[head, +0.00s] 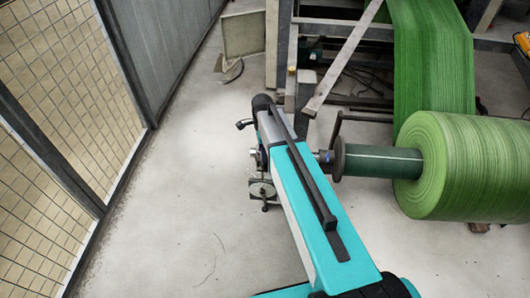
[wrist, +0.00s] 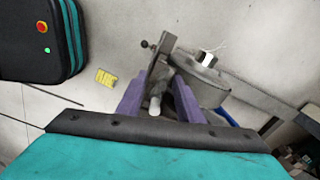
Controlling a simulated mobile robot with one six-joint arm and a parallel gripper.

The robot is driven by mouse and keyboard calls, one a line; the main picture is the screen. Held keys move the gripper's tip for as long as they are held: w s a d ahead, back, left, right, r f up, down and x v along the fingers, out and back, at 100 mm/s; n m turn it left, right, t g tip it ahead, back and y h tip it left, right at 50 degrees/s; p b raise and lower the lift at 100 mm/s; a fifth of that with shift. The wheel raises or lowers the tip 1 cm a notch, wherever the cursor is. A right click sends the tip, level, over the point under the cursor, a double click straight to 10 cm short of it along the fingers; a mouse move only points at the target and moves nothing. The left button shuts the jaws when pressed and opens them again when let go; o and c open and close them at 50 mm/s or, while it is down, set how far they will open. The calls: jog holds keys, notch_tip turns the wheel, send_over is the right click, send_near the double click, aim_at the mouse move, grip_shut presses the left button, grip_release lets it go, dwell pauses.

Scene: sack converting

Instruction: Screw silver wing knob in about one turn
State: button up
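In the wrist view, the two purple fingers of my gripper (wrist: 157,78) point away from the camera, one on each side of a small silver-grey part with a pale rounded end (wrist: 155,104). This part looks like the silver wing knob, but its wings are not clear. The fingers are close to it; I cannot tell whether they press on it. A grey bracket (wrist: 161,52) rises just beyond the fingertips. In the head view, my teal arm covers the gripper and the knob.
A grey round housing (wrist: 203,84) sits right beside the right finger. In the head view, a green roll (head: 470,165) on a dark green shaft (head: 380,163) with a dark flange (head: 338,160) lies right of my arm. Wire-mesh fencing (head: 75,80) stands left, with clear floor between.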

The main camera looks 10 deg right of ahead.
jog(key=shift+r, duration=0.1)
jog(key=shift+w+r, duration=0.15)
jog(key=shift+r, duration=0.6)
notch_tip(320, 180, up, 12)
jog(key=b, duration=0.1)
dwell(0.7)
